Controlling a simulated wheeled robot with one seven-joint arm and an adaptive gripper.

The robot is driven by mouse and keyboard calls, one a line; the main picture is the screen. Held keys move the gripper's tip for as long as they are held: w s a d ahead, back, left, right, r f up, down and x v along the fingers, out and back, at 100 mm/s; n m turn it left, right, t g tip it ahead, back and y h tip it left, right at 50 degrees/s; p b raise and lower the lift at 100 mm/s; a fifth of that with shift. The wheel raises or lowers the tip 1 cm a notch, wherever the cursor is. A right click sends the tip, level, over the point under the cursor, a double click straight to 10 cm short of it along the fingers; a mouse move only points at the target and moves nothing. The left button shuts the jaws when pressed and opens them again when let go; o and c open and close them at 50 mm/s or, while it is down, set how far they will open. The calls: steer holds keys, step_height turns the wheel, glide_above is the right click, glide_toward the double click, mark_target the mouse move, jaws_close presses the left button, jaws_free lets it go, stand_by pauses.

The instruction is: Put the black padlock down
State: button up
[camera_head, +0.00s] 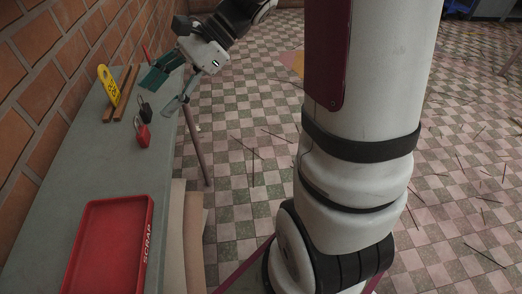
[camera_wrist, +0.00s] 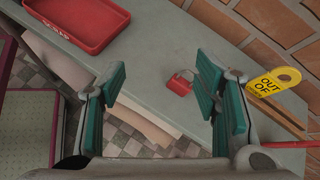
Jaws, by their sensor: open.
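The black padlock (camera_head: 145,112) rests on the grey bench near its right edge in the head view. I cannot make it out in the wrist view. The red padlock (camera_head: 142,135) lies just in front of it on the bench. The red padlock also shows in the wrist view (camera_wrist: 179,85), between the fingers and beyond them. My gripper (camera_head: 160,92) is above the bench's right edge, by the black padlock. Its teal-padded fingers are wide apart with nothing between them, as the wrist view (camera_wrist: 164,75) shows.
A red SCRAP tray (camera_head: 148,243) sits at the near end of the bench (camera_head: 92,172). A yellow out-of-order tag (camera_head: 108,85) stands by brown wooden strips (camera_head: 125,93) near the brick wall (camera_head: 35,75). Bare bench lies between padlocks and tray. Thin sticks litter the checkered floor.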

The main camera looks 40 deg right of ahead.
steer(key=s+a+r+n+g+h, duration=0.2)
steer(key=s+a+n, duration=0.25)
steer(key=s, duration=0.35)
steer(key=s+d+n+h, duration=0.2)
steer(key=s+n+h, duration=0.2)
steer(key=s, duration=0.5)
steer(key=s+d+n+h, duration=0.3)
steer(key=s+n+h, duration=0.2)
steer(key=s+n, duration=0.4)
steer(key=shift+d+f, duration=0.3)
step_height(320, 180, up, 19)
steer(key=t+p, duration=0.3)
steer(key=p, duration=1.4)
